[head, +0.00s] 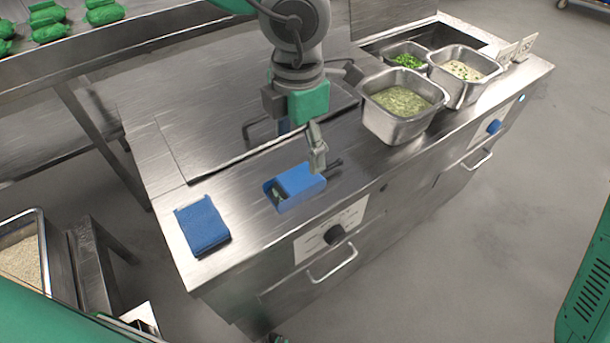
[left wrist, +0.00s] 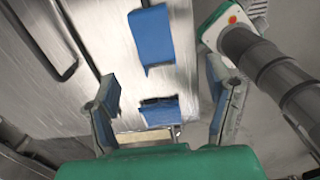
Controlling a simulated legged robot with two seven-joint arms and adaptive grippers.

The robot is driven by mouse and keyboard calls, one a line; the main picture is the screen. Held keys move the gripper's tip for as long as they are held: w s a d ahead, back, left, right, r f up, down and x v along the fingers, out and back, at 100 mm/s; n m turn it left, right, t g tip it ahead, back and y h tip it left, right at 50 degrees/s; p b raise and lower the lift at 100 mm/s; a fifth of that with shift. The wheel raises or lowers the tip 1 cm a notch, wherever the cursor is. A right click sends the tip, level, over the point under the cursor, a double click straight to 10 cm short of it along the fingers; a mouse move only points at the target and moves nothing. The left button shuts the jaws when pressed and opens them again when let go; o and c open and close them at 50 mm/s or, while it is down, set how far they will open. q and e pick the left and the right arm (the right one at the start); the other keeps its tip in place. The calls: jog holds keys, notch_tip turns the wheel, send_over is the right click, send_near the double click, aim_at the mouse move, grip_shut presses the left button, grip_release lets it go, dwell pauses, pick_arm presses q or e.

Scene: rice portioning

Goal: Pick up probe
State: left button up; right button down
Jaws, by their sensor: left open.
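A blue box-shaped holder (head: 300,186) stands on the steel counter near its front edge. A short dark rod (head: 335,163) shows at its right end; I cannot tell for sure whether it is the probe. My left gripper (head: 317,150) hangs just above and behind the holder. In the left wrist view its two fingers (left wrist: 162,78) are spread wide and empty, with the blue holder (left wrist: 160,112) between and below them. A dark slot shows on the holder there. My right gripper is not in view.
A blue pad (head: 202,226) lies on the counter's left corner. Metal pans with green food (head: 398,128) and pale food (head: 466,102) stand to the right. A black knob (head: 334,235) and a handle (head: 333,264) are on the counter front. A rice tray (head: 43,250) is at far left.

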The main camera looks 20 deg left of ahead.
aim_at(298, 178)
pick_arm(q)
jog(key=f, duration=0.3)
jog(key=a+f, duration=0.1)
jog(key=f, duration=0.1)
jog(key=shift+w+f+b, duration=0.3)
jog(key=shift+w+f, duration=0.05)
jog(key=f, duration=0.5)
jog(key=shift+w+d+b, duration=0.2)
jog(key=shift+d+b, duration=0.15)
jog(key=shift+d, duration=0.05)
jog(key=shift+a+r, duration=0.1)
jog(key=shift+a, duration=0.05)
jog(key=c, duration=0.3)
jog(key=shift+a, duration=0.1)
jog(key=c, duration=0.9)
